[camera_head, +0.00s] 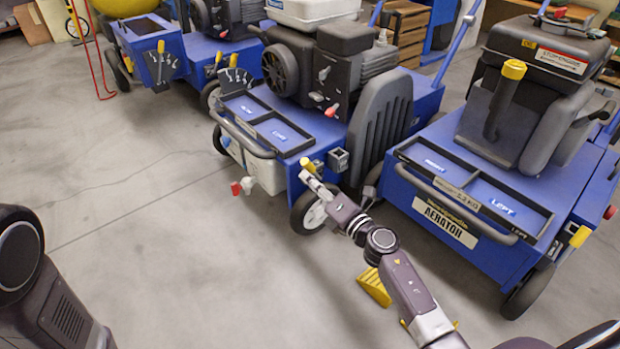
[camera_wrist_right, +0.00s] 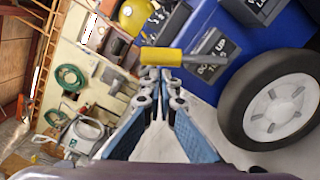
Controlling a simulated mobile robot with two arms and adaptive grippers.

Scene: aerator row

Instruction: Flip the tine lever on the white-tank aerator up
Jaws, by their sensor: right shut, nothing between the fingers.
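The white-tank aerator (camera_head: 405,104) is the blue machine in the middle, its white tank (camera_head: 312,8) cut off by the top edge. Its tine lever has a yellow grip (camera_head: 307,164) at the near right corner, above the front wheel. In the wrist view, the lever's yellow grip (camera_wrist_right: 161,57) lies across the picture, with a short metal shaft running right toward a dark label plate. My right gripper (camera_head: 313,174) is shut and empty at the lever. Its fingertips (camera_wrist_right: 158,82) appear close to the grip; contact cannot be told. My left gripper is out of view.
A second blue aerator (camera_head: 450,222) with a dark tank stands close on the right, leaving a narrow gap. The white-tank machine's wheel (camera_head: 313,214) is just below my right gripper. A yellow wedge (camera_head: 374,287) lies on the floor. The floor at left is clear.

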